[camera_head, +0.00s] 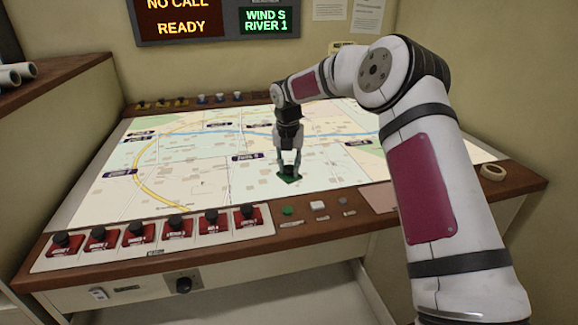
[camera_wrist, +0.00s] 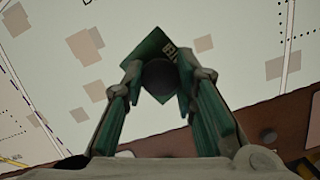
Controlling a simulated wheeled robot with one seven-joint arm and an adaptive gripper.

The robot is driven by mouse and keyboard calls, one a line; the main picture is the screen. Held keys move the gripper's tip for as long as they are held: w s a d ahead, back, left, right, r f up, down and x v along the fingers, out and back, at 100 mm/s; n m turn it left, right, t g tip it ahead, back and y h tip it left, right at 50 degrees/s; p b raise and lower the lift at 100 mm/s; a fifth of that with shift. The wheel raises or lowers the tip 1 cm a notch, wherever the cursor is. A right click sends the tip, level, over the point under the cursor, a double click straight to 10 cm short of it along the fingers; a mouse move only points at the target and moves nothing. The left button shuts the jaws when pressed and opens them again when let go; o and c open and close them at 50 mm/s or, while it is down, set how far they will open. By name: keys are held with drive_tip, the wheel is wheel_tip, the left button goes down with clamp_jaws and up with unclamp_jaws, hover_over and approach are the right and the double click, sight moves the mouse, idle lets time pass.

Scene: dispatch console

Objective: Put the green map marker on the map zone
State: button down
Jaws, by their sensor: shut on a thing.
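The green map marker (camera_head: 290,179) has a flat green base and shows at the map's lower middle. In the wrist view the marker's green base (camera_wrist: 151,46) and round dark knob (camera_wrist: 160,77) sit between my fingertips. My gripper (camera_head: 289,168) points down and is shut on the knob; it also fills the lower part of the wrist view (camera_wrist: 160,80). The base is at or just above the map surface; I cannot tell if it touches. The lit map (camera_head: 180,185) has several dark zone labels, one label (camera_head: 246,156) being just up and left of the marker.
Several red switches with black knobs (camera_head: 137,233) line the console's front edge. A green button (camera_head: 288,211) and a white button (camera_head: 317,205) sit right of them. A tape roll (camera_head: 493,172) lies at the right edge. Small markers (camera_head: 203,99) stand along the back ledge.

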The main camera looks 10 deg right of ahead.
sight(288, 178)
drive_tip(key=c, duration=1.3)
unclamp_jaws()
drive_tip(key=shift+f, duration=0.1)
wheel_tip(288, 178, up, 12)
drive_tip(key=s, duration=0.1)
drive_tip(key=shift+s+a+r, duration=0.2)
drive_tip(key=shift+s+a, duration=0.15)
drive_tip(key=shift+s, duration=0.05)
